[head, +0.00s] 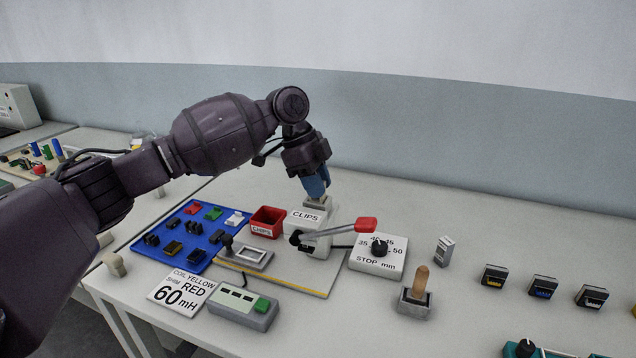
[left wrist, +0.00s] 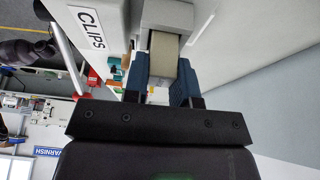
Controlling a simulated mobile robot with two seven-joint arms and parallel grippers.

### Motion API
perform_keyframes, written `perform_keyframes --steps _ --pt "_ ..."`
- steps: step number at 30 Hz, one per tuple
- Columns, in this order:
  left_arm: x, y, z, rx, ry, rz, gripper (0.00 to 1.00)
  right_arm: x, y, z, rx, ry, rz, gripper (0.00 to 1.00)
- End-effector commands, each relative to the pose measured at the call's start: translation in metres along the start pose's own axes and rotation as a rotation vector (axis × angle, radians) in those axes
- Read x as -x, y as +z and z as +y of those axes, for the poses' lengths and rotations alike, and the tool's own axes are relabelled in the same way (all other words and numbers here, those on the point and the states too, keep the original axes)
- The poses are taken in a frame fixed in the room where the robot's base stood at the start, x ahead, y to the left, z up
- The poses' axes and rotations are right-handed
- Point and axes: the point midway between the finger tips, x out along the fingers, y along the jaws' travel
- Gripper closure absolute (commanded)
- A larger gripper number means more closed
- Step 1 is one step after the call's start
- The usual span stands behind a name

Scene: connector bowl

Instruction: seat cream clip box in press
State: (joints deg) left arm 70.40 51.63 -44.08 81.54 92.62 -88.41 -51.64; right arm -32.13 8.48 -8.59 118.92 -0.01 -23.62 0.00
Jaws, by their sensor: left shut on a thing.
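The press (head: 318,243) is a white housing marked CLIPS with a red-tipped lever (head: 366,225), and it stands on a yellow-edged base. A grey holder (head: 315,203) sits on top of it. My left gripper (head: 316,187) points down right above this holder, shut on the cream clip box. In the left wrist view the cream clip box (left wrist: 164,52) is between the two blue fingers, and its far end meets the grey holder (left wrist: 166,14). I cannot tell how deep it sits. The fingers mostly hide the box in the head view. My right gripper is not in view.
A red bin (head: 267,222) stands left of the press, beside a blue tray (head: 176,213) of small connectors. A white STOP mm dial box (head: 378,254) is to the right. A green-button box (head: 243,304) and a wooden-handled stamp (head: 416,292) are in front.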

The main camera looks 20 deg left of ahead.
Motion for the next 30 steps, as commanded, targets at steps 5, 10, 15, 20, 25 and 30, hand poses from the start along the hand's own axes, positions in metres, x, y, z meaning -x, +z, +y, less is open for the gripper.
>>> perform_keyframes --steps 5,10,15,20,25,30 --pt "0.002 -0.001 0.0 -0.001 -0.002 0.0 1.0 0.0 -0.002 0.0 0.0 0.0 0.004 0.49" --pt "-0.001 0.001 0.0 -0.001 -0.002 0.0 0.66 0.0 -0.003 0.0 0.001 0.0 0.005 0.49" --pt "-0.001 0.0 0.0 -0.001 -0.002 0.0 0.49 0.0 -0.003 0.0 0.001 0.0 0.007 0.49" --pt "-0.001 0.0 0.0 -0.001 -0.002 0.0 0.49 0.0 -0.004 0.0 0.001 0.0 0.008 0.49" --pt "0.006 -0.001 0.0 -0.001 -0.003 0.001 0.49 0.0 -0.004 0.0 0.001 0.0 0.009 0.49" --pt "0.033 -0.002 0.0 -0.002 -0.006 0.001 0.49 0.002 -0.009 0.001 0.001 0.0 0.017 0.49"
